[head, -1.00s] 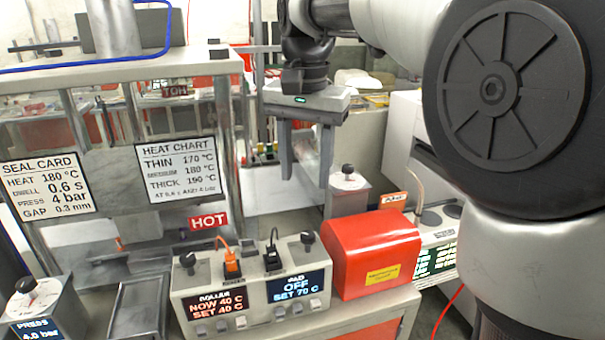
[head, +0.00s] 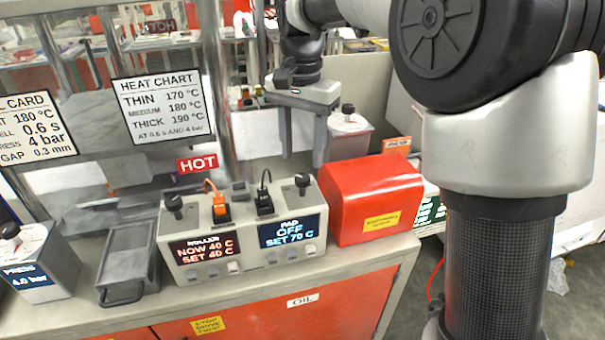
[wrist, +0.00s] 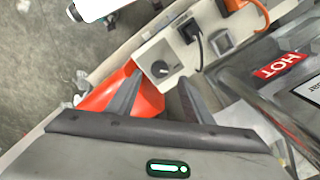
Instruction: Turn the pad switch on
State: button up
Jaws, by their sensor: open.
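The control box (head: 215,262) stands on the bench with a roller half on its left and a pad half on its right. The pad display (head: 290,231) reads OFF, SET 70 C. A black plug or switch (head: 264,204) with a black cord and a black knob (head: 302,183) sit on top of the pad half. An orange one (head: 220,210) sits on the roller half. In the wrist view the black knob (wrist: 160,69) shows just beyond the fingertips. My gripper (head: 302,160) is open and empty, above and behind the box; it also shows in the wrist view (wrist: 158,85).
A red cover (head: 375,195) stands right of the box, close to my gripper. A metal tray (head: 128,262) and a press unit (head: 40,262) lie to the left. A HOT sign (head: 197,164) marks the machine behind. The bench's front strip is clear.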

aim_at(302, 177)
jog(key=shift+f+b, duration=0.3)
jog(key=shift+f, duration=2.5)
jog(key=c, duration=1.1)
jog(key=shift+o, duration=0.2)
